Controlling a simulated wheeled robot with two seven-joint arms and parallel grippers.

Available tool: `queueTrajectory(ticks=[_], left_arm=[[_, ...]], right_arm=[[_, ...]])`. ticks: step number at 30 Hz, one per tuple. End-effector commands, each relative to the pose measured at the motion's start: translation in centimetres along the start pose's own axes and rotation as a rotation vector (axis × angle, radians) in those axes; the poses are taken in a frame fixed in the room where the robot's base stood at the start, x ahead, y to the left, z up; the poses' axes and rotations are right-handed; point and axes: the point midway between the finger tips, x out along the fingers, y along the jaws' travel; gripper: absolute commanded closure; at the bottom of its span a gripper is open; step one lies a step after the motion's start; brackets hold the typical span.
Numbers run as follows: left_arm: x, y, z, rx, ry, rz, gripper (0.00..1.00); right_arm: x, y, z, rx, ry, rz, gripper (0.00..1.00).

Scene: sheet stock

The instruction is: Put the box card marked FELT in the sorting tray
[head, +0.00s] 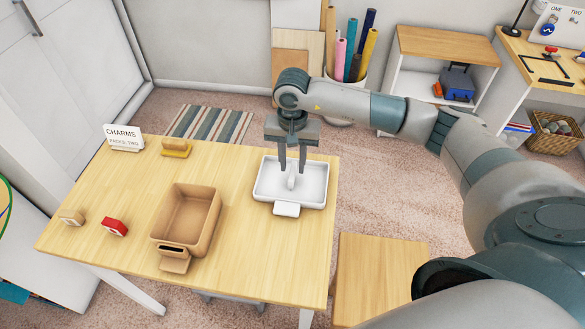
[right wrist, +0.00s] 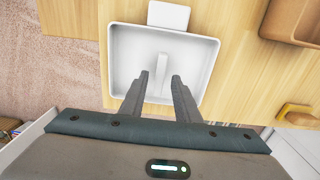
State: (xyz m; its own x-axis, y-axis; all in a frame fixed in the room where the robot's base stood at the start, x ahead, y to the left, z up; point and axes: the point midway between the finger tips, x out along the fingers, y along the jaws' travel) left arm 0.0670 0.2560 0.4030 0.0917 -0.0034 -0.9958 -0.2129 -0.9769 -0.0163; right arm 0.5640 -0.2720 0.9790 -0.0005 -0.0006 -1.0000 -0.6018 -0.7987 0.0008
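A white tray (head: 262,194) with a blank front tab lies at the table's right end; it also shows in the right wrist view (right wrist: 122,65). A narrow white piece (right wrist: 163,72) is in the tray's middle; I cannot tell whether it is loose or part of it. My right gripper (head: 292,170) points down over the tray, its fingers apart on either side of that piece, with gaps visible. A tan open box (head: 185,219) with a dark slot and front tab stands left of the tray and looks empty. I can read FELT nowhere. My left gripper is out of view.
A white sign (head: 123,138) reading CHARMS, PACKS: TWO stands at the back left, beside a yellow-brown wooden item (head: 176,148). A small wooden block (head: 72,217) and a red block (head: 114,227) lie at the left. The table (head: 250,262) is clear at front right.

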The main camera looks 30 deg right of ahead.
Motion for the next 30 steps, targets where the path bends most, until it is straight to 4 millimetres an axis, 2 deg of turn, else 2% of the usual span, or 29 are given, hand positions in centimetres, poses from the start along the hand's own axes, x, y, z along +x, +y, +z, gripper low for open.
queueTrajectory(ticks=[1,6,15,21,30], left_arm=[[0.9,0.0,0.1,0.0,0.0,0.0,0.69],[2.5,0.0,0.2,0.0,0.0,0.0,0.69],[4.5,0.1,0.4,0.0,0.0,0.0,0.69],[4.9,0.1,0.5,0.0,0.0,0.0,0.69],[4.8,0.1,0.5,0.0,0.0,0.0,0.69]], right_arm=[[-0.5,-0.1,-0.1,-0.001,0.005,-0.004,0.71],[-3.4,-0.1,-0.1,0.0,0.005,-0.005,0.71],[-8.2,-0.1,-0.1,0.001,0.004,-0.003,0.71],[-9.7,0.0,0.0,0.001,0.001,-0.001,0.71],[-10.0,0.0,0.0,0.0,0.0,-0.001,0.71]])
